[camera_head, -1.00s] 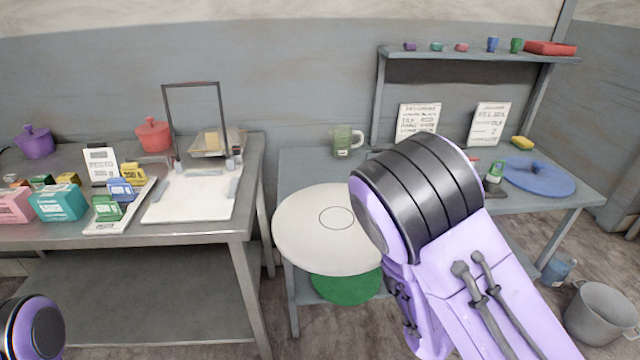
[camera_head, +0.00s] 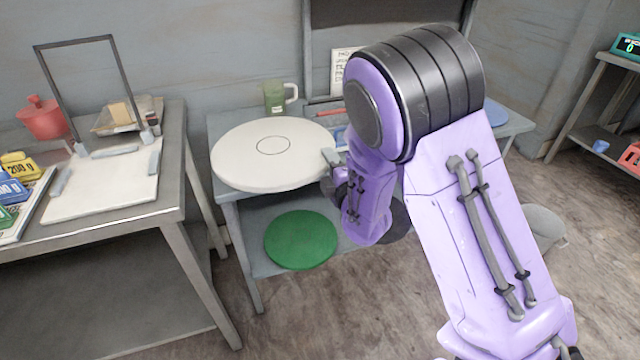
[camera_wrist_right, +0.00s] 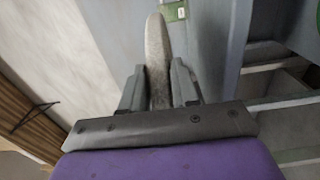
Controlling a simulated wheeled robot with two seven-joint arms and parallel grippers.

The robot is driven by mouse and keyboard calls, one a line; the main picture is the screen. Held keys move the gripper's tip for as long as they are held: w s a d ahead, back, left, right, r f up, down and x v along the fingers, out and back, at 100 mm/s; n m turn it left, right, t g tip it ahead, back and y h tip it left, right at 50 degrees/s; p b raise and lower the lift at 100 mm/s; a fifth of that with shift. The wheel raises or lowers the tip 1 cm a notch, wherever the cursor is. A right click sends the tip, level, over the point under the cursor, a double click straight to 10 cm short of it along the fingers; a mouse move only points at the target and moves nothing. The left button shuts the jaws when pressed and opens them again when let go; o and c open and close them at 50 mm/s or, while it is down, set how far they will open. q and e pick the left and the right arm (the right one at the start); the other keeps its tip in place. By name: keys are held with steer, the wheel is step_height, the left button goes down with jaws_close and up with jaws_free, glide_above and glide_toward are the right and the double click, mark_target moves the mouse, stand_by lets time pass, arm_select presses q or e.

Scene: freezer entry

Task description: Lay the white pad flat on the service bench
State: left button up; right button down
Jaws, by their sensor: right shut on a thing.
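The white pad (camera_head: 240,172) is a thick round disc with a thin ring marked at its middle. It looks about level in the head view, over the front left part of the blue-grey bench (camera_head: 515,123); whether it touches the top I cannot tell. My right gripper (camera_head: 330,160) is shut on the pad's right edge. In the right wrist view the pad (camera_wrist_right: 157,50) shows edge-on between the two fingers of my right gripper (camera_wrist_right: 160,88). My right forearm hides the middle of the bench. My left gripper is out of view.
A green mug (camera_head: 275,97) stands behind the pad. A green disc (camera_head: 301,240) lies on the lower shelf. A metal table (camera_head: 172,195) at left holds a white board (camera_head: 100,190), a wire frame, a red pot (camera_head: 45,120) and small boxes. Floor between is open.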

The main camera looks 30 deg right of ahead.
steer(key=w+d+f, duration=0.1)
steer(key=w+f, duration=0.4)
steer(key=f, duration=0.4)
steer(key=c, duration=0.8)
jaws_free()
steer(key=shift+c, duration=0.2)
steer(key=shift+s, duration=0.1)
